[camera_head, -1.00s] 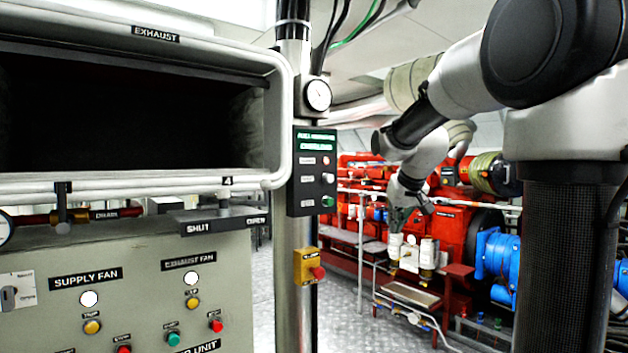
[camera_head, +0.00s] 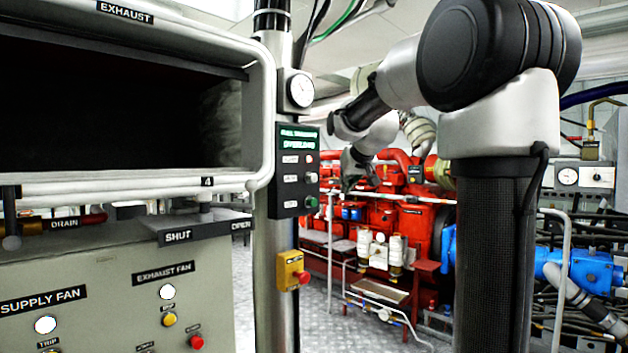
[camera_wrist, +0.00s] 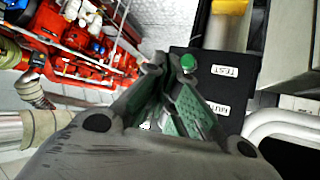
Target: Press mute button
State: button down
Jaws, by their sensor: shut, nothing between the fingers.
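A black alarm panel (camera_head: 296,170) with a green-lit display is fixed to a grey post in the head view. In the wrist view the panel (camera_wrist: 190,80) appears turned, with the green button (camera_wrist: 188,63) by the TEST label. The MUTE label (camera_wrist: 219,107) shows beside my fingers, which hide its button there. My gripper (camera_wrist: 160,66) is shut and empty. In the head view my gripper (camera_head: 350,187) is right of the panel; contact is not visible.
A yellow box with a red knob (camera_head: 292,271) is on the post below the panel, and a gauge (camera_head: 300,90) is above. A grey cabinet (camera_head: 110,290) and the exhaust duct frame (camera_head: 262,110) stand left. Red machinery (camera_head: 385,220) is behind my arm.

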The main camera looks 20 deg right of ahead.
jog(key=w+a, duration=0.3)
jog(key=w, duration=0.5)
jog(key=shift+w, duration=0.15)
dwell(1.4)
jog(key=shift+w+a, duration=0.1)
jog(key=shift+w, duration=0.2)
jog(key=shift+w+a, duration=0.2)
jog(key=shift+w, duration=0.25)
dwell(0.7)
jog(key=shift+s, duration=0.1)
jog(key=shift+s+d, duration=0.35)
jog(key=shift+s, duration=0.4)
jog(key=s, duration=0.1)
jog(key=s+d, duration=0.1)
jog(key=s, duration=0.2)
jog(key=shift+s+d, duration=0.35)
